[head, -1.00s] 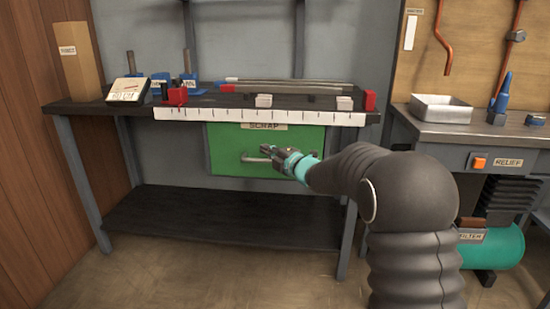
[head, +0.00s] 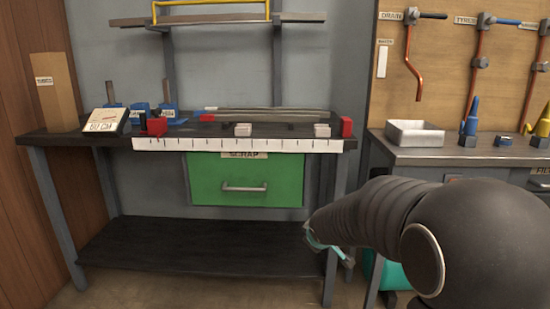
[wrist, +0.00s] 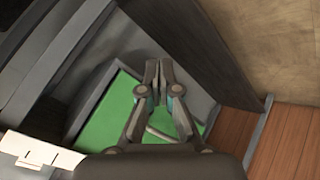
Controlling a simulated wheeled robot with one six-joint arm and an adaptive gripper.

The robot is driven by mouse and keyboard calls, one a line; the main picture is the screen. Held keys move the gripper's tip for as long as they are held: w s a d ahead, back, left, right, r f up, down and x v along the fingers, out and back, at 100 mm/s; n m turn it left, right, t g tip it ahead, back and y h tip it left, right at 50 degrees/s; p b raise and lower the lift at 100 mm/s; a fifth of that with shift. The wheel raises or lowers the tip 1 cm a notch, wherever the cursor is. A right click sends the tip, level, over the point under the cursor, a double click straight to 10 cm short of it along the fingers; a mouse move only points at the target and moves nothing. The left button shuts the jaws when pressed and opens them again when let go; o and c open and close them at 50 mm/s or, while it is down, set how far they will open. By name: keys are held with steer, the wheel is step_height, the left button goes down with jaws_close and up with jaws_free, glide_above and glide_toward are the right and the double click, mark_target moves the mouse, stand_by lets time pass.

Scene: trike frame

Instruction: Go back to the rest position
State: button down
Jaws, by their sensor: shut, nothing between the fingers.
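My gripper (wrist: 158,72) is shut and empty, its two fingers together in the wrist view. In the head view my arm bends down at the lower right, and only part of the teal wrist end shows beside the workbench's right front leg. The green scrap drawer (head: 215,187) looks shut under the bench top, with its grey handle (head: 245,188) clear of my gripper. The drawer front also shows behind the fingers in the wrist view (wrist: 112,100).
The workbench (head: 75,140) carries a white-scaled rule (head: 220,145), red blocks, grey rods and a 60 cm card (head: 103,121). At right, a second bench holds a metal tray (head: 414,139). Below the drawer is a dark lower shelf (head: 190,247). Floor shows in front.

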steer(key=s+d+r+m+g+p, duration=0.1)
steer(key=s+r+m, duration=0.2)
steer(key=s, duration=0.9)
steer(key=s+d+r+m+g+p, duration=0.1)
steer(key=s+d+r+m, duration=0.1)
steer(key=s, duration=1)
steer(key=s+d+r+m+g+p, duration=0.1)
steer(key=s+r+m, duration=0.3)
steer(key=s, duration=0.8)
steer(key=shift+d+r+p, duration=0.35)
steer(key=shift+r+p, duration=0.1)
steer(key=shift+r, duration=0.6)
steer(key=shift+s, duration=0.1)
